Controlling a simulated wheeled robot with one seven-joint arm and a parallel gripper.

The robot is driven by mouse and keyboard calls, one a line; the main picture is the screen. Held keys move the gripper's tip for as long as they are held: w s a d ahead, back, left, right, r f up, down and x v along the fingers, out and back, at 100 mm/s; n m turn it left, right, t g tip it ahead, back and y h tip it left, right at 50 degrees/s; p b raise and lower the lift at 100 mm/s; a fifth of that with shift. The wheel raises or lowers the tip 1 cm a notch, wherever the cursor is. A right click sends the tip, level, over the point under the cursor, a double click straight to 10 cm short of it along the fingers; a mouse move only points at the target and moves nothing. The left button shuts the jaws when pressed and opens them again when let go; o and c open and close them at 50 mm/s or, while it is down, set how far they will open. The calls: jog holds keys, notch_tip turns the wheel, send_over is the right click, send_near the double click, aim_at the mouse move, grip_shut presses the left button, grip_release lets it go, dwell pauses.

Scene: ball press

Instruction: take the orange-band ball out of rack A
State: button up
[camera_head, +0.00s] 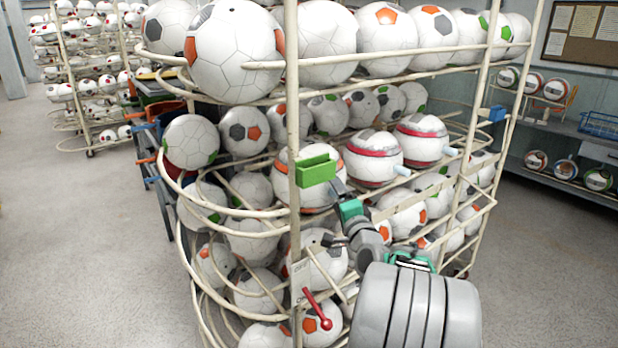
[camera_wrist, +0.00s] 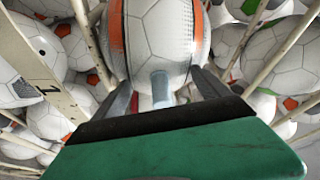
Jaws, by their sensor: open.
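The orange-band ball (camera_head: 285,163) is white and sits on the middle level of the near rack in the head view. A front post and a green block partly hide it. In the wrist view the orange-band ball (camera_wrist: 158,40) fills the top middle, with a pale blue stub (camera_wrist: 160,88) pointing toward me. My gripper (camera_head: 337,187) reaches up to it from the lower right. In the wrist view my gripper (camera_wrist: 160,80) has its dark fingers apart, one on each side of the stub. I cannot tell whether they touch anything.
A bright green block (camera_head: 316,171) is at the rack's front post (camera_head: 293,110). A red-knobbed lever (camera_head: 325,323) is lower down. Two red-band balls (camera_head: 372,157) (camera_head: 421,140) sit to the right. Other balls crowd the rack. Floor at left (camera_head: 90,250) is clear.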

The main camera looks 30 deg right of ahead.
jog(key=shift+f, duration=0.1)
grip_shut()
dwell(0.7)
